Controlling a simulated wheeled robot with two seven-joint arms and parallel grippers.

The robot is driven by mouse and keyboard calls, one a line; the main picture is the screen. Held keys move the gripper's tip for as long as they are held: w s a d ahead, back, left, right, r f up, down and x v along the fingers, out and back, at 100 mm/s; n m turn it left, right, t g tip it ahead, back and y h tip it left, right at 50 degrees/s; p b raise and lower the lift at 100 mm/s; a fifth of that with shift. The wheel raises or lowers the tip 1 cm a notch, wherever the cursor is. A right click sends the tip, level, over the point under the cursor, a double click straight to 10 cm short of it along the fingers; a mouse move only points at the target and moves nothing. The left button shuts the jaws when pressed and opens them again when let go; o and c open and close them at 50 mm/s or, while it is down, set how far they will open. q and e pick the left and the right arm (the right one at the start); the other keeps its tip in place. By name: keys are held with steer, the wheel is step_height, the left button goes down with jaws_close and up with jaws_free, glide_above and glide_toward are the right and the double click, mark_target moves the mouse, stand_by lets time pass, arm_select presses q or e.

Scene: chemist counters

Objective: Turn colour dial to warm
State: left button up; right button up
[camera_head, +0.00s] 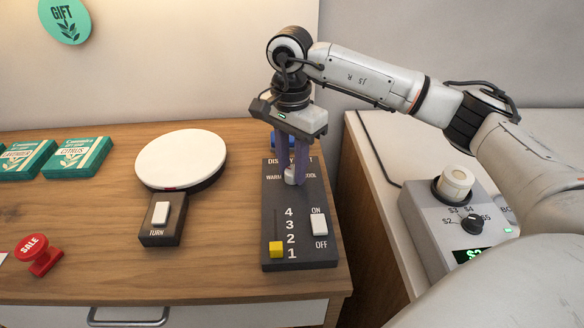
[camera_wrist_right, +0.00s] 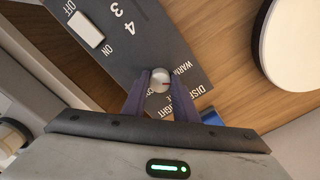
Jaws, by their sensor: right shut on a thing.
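The dark display light panel (camera_head: 262,215) lies on the wooden counter. Its colour dial (camera_head: 290,176) is a small pale round knob between the WARM label on the left and the COOL label on the right. My right gripper (camera_head: 296,178) reaches down from above and is shut on the dial. In the right wrist view, the dial (camera_wrist_right: 160,78) sits between the two purple fingertips. A small red mark on the dial points to the right there, towards the side of the WARM label (camera_wrist_right: 182,75). My left gripper is in neither view.
The panel also has a yellow slider (camera_head: 276,249) by the 1 and a white ON/OFF switch (camera_head: 319,224). A white turntable (camera_head: 181,156) with a TURN switch (camera_head: 161,215) stands left. A blue object (camera_wrist_right: 211,117) is behind the panel. A grey device (camera_head: 437,228) is right.

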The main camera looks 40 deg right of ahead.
mark_target(292, 171)
steer(key=shift+n, duration=0.5)
steer(key=o, duration=1.1)
steer(key=shift+c, duration=0.2)
steer(key=shift+r, duration=0.15)
step_height(292, 171, up, 10)
